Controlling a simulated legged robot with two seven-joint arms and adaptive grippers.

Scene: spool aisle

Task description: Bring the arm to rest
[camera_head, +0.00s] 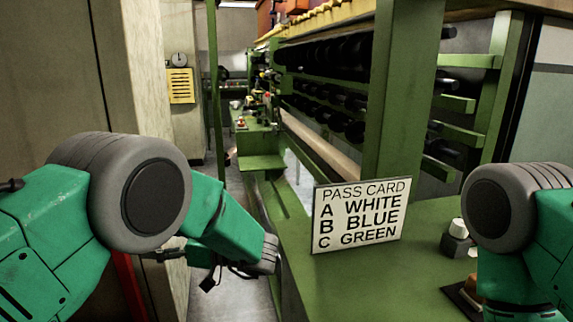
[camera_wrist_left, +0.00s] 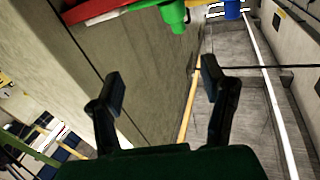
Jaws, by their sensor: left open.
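My left arm (camera_head: 220,225) comes in from the left in the head view and is bent, its far end beside the green bench's left edge. My left gripper (camera_wrist_left: 160,88) shows in the wrist view with its two black fingers spread wide and nothing between them. The fingers point over a concrete wall and grey floor.
A pass card sign (camera_head: 358,215) stands on the green bench (camera_head: 390,285). A small black-and-white object (camera_head: 457,240) is right of it. Racks of black spools (camera_head: 340,70) line the aisle. In the wrist view, a green part (camera_wrist_left: 173,14) and blue part (camera_wrist_left: 232,8) show at the top.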

